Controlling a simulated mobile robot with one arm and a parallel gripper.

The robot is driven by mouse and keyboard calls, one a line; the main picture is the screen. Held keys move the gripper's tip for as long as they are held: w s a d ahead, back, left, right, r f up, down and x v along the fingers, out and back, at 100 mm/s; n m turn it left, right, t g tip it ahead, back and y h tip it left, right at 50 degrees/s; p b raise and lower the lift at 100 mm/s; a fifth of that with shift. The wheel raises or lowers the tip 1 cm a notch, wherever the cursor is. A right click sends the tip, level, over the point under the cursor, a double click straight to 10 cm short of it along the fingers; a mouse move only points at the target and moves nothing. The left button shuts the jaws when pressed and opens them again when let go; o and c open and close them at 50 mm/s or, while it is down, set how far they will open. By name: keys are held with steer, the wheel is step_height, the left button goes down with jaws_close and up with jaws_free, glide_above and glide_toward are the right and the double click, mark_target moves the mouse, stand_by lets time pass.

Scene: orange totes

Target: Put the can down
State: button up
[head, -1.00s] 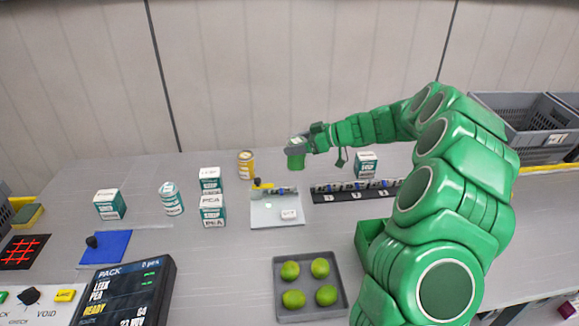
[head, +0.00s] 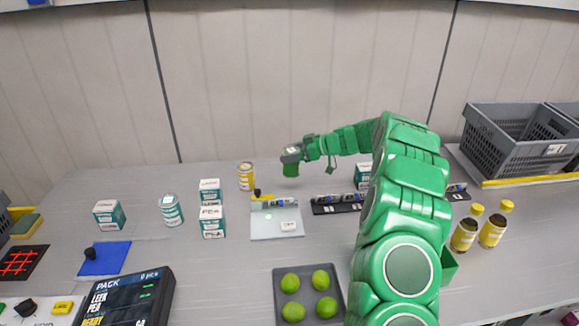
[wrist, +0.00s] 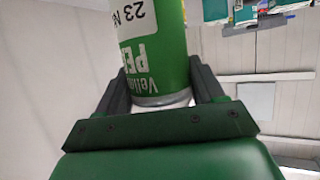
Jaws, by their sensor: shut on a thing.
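My gripper (head: 291,157) is shut on a green can (head: 291,170) near the back of the table. In the wrist view the green can (wrist: 155,45) sits between the two fingers (wrist: 165,92), with a white label and upside-down lettering. In the head view it looks roughly upright, just right of a yellow can (head: 246,177) and apart from it. I cannot tell whether its base touches the table. A white and teal can (head: 171,210) stands further left.
White and teal boxes (head: 211,222) stand left of a pale tray (head: 262,231). A dark rack (head: 325,209) lies to the right. A grey tray (head: 281,318) of limes is in front. Two yellow-capped bottles (head: 464,234) and grey crates (head: 520,150) are at right.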

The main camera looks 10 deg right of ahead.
steer(key=shift+w+a+f, duration=0.1)
steer(key=shift+w+f, duration=0.55)
steer(key=shift+f, duration=0.6)
steer(key=shift+w+d+f, duration=0.1)
steer(key=shift+w+f, duration=0.55)
steer(key=shift+f, duration=0.65)
steer(key=shift+w+a+f, duration=0.1)
steer(key=shift+w+f, duration=0.55)
steer(key=shift+f, duration=0.6)
steer(key=shift+f, duration=0.1)
steer(key=o, duration=1.3)
steer(key=v, duration=1.2)
steer(key=shift+s, duration=0.1)
